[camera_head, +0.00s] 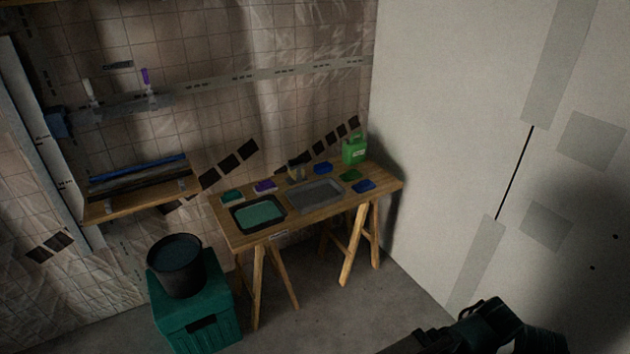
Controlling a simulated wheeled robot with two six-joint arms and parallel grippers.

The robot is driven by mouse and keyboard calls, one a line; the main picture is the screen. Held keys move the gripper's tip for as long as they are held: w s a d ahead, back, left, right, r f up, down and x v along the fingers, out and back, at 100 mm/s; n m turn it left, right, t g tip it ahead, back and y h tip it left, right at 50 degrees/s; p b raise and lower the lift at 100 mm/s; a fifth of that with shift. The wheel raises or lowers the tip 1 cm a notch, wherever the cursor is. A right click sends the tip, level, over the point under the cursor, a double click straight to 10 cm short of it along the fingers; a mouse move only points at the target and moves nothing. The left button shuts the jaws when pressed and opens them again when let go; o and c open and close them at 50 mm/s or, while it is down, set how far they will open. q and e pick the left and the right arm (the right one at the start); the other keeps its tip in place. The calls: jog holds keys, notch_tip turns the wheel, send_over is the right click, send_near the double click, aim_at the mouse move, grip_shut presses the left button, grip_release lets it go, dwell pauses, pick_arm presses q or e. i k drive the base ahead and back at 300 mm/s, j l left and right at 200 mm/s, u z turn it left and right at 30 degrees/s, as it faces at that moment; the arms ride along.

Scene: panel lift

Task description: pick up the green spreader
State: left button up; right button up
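A wooden trestle table (284,232) stands against the far wall. Near its right end lies a small flat green piece (351,175), which may be the green spreader. A teal-green piece (231,197) lies at the table's left end. Both are too small to tell their exact shape. My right gripper (436,341) shows as a dark shape at the bottom right, well away from the table; its fingers are too dark to read. My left gripper is not in view.
The table also bears a black tray (239,222), a grey tray (315,194), a green jug (354,150), and blue and purple pieces. A black bucket (177,276) sits on a teal crate (198,325). A white wall (450,120) stands right. Floor between is clear.

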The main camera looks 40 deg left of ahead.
aim_at(352, 175)
jog(key=u, duration=1.25)
